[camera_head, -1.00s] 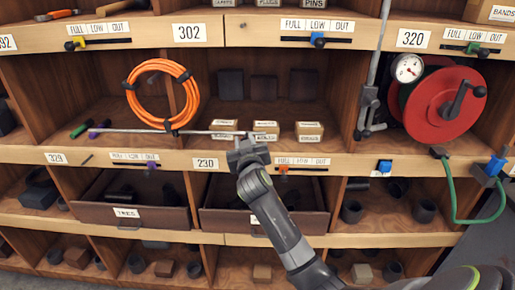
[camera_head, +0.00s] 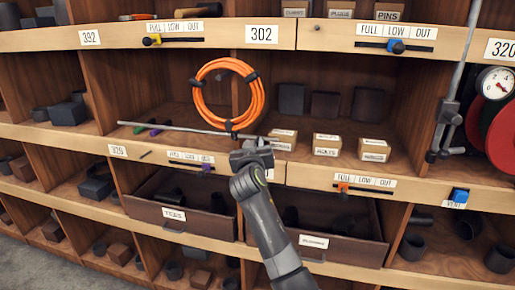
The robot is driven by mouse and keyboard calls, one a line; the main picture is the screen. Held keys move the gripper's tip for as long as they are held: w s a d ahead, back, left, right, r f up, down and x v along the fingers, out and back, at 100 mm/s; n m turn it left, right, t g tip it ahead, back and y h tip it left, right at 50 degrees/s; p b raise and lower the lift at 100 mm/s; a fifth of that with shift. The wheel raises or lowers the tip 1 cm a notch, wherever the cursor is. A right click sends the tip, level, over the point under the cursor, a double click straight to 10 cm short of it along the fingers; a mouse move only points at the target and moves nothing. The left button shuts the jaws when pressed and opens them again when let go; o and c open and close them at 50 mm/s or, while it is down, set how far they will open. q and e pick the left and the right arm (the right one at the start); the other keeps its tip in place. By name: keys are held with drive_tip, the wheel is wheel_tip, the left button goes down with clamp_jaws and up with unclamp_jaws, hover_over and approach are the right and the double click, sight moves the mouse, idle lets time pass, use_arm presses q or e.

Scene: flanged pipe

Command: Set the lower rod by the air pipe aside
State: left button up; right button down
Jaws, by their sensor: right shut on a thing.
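My right gripper (camera_head: 253,146) is shut on a thin grey rod (camera_head: 185,129). The rod lies nearly level across the picture, its long part reaching left in front of the open shelf bay, its right end near the small cartons. I cannot tell whether it touches the shelf. The air pipe (camera_head: 458,85) stands upright at the right, with a dark clamp-like fitting (camera_head: 448,115) on it and a round gauge (camera_head: 495,83) beside it. My left gripper is not in view.
A coiled orange hose (camera_head: 228,94) hangs just behind the rod. Small cartons (camera_head: 327,145) stand on the shelf to the right. Open drawers (camera_head: 320,245) jut out below. A red reel (camera_head: 504,140) is at the right edge.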

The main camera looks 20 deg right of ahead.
drive_tip(key=shift+f, duration=0.1)
drive_tip(key=c, duration=1.2)
unclamp_jaws()
drive_tip(key=shift+o, duration=0.2)
drive_tip(key=b+v, duration=0.1)
drive_tip(key=v, duration=0.6)
drive_tip(key=shift+s+a, duration=0.15)
drive_tip(key=shift+s, duration=0.1)
